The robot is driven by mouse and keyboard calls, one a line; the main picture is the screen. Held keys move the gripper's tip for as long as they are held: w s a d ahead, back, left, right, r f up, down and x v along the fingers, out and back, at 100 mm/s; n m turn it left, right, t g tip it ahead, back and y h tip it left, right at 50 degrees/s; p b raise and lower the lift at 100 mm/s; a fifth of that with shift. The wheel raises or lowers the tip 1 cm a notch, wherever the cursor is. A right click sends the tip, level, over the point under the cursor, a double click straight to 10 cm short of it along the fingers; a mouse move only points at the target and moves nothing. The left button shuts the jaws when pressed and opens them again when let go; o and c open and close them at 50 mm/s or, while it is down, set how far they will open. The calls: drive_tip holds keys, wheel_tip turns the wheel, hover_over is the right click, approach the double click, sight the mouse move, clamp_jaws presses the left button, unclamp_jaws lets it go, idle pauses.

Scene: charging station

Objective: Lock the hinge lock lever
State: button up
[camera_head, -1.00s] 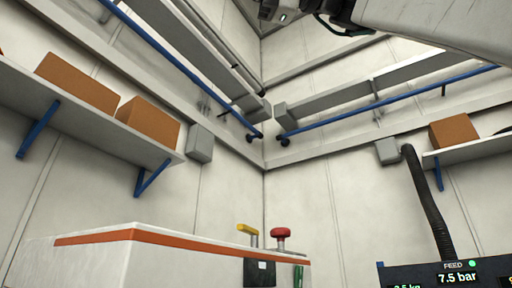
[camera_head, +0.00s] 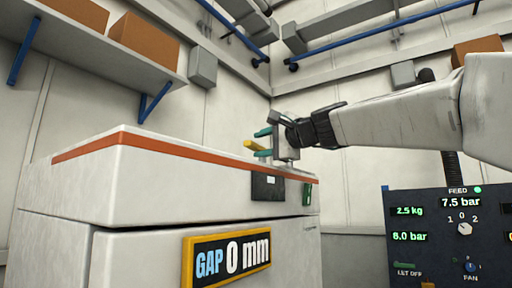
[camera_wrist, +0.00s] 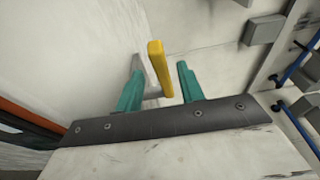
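The yellow lever (camera_head: 254,146) stands on top of the white cabinet near its far right corner. It also shows in the wrist view (camera_wrist: 160,70), on a pale grey post. My gripper (camera_head: 261,143) has come in from the right, with one teal finger on each side of the lever. In the wrist view my gripper (camera_wrist: 160,88) is open, and the yellow handle is between its fingers. A gap shows between the handle and the right finger; I cannot tell whether the left finger touches the post.
The white cabinet (camera_head: 110,190) has an orange stripe and a sign (camera_head: 228,258) reading "GAP 0 mm". A dark panel (camera_head: 440,235) reading 7.5 bar stands at the right. A shelf (camera_head: 105,72) with boxes is on the left wall.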

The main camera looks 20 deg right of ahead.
sight(247, 147)
drive_tip(key=x, duration=0.6)
drive_tip(key=shift+a, duration=0.1)
clamp_jaws()
drive_tip(key=shift+a, duration=0.1)
